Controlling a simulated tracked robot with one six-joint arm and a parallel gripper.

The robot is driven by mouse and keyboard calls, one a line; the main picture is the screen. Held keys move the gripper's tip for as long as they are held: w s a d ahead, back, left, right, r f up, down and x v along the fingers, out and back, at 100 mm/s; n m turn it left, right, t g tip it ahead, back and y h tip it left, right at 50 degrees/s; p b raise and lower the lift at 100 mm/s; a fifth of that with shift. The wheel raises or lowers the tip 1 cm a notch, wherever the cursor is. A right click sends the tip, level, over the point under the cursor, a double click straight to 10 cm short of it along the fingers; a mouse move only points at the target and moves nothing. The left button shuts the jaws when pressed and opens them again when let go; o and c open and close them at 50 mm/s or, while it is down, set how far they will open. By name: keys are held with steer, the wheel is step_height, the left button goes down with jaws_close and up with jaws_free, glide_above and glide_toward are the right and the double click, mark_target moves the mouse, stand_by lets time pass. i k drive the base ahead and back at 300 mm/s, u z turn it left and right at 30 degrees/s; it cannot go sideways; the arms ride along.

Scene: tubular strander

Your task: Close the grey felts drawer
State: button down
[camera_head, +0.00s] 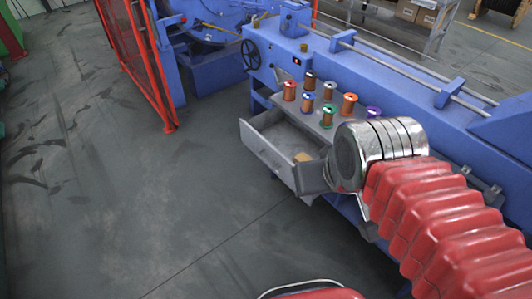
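The grey drawer (266,152) stands pulled out from under the grey bench top on the blue machine. Its front panel faces the lower left, and a small tan piece (303,157) lies inside near the right end. My gripper (312,179) is a dark grey block at the end of my silver wrist. It overlaps the right end of the drawer in the picture. I cannot tell whether it touches the drawer. Its fingers are not clearly visible, and my wrist hides the drawer's right rear part.
Several wire spools (328,90) stand on the bench top (293,110) above the drawer. A red mesh guard (130,50) and a black handwheel (251,55) are at the upper left. The floor (150,200) in front of the drawer is clear.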

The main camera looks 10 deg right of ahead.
mark_target(274, 136)
steer(key=u, duration=0.7)
steer(key=i, duration=0.85)
steer(key=u, duration=1.2)
